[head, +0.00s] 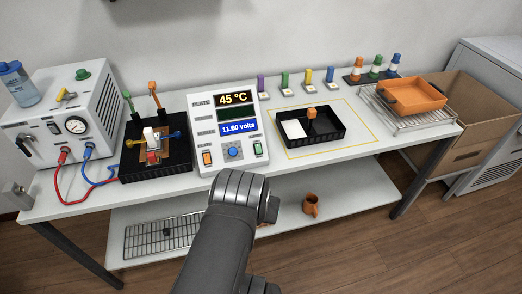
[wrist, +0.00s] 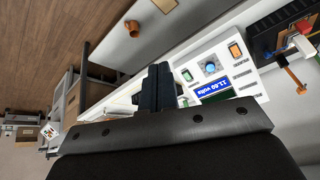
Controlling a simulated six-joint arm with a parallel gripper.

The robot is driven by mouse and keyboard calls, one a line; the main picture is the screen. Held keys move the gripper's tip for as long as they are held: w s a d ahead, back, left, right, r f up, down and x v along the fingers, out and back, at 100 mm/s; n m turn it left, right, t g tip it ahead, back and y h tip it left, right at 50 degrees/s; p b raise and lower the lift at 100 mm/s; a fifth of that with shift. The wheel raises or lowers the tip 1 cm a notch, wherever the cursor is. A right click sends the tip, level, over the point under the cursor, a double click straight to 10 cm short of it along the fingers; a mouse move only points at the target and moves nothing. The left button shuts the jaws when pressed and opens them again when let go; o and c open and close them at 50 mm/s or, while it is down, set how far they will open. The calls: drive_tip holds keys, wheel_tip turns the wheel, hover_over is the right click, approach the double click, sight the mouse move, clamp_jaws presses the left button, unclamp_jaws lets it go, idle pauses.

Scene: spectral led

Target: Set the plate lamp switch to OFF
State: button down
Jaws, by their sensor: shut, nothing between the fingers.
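The white control box (head: 228,128), marked PLATE, stands on the bench with displays reading 45 °C and 11.60 volts. Its lower front has an orange rocker switch (head: 207,158), a blue knob (head: 233,152) and a green rocker switch (head: 257,148). Their small labels and positions are unreadable. In the wrist view the box is upside down, with the orange switch (wrist: 235,50), blue knob (wrist: 210,68) and green switch (wrist: 187,75). My gripper (wrist: 158,72) is shut and empty, beside the box's green-switch side; contact is unclear. In the head view my arm hides its fingers.
Left are a black tray (head: 180,172) with coloured clamps and a grey power unit (head: 70,125) with red and blue leads. Right are a black divided tray (head: 330,140) and an orange tray (head: 412,95) on a rack. An orange mug (head: 310,204) sits on the lower shelf.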

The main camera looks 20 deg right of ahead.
drive_tip(key=w+d+m+t+y, duration=0.1)
drive_tip(key=w+d+m+y, duration=0.3)
drive_tip(key=w, duration=0.6)
drive_tip(key=m+t+h, duration=0.1)
drive_tip(key=m+h, duration=0.1)
drive_tip(key=m, duration=0.6)
approach(261, 153)
drive_tip(key=shift+x, duration=3.4)
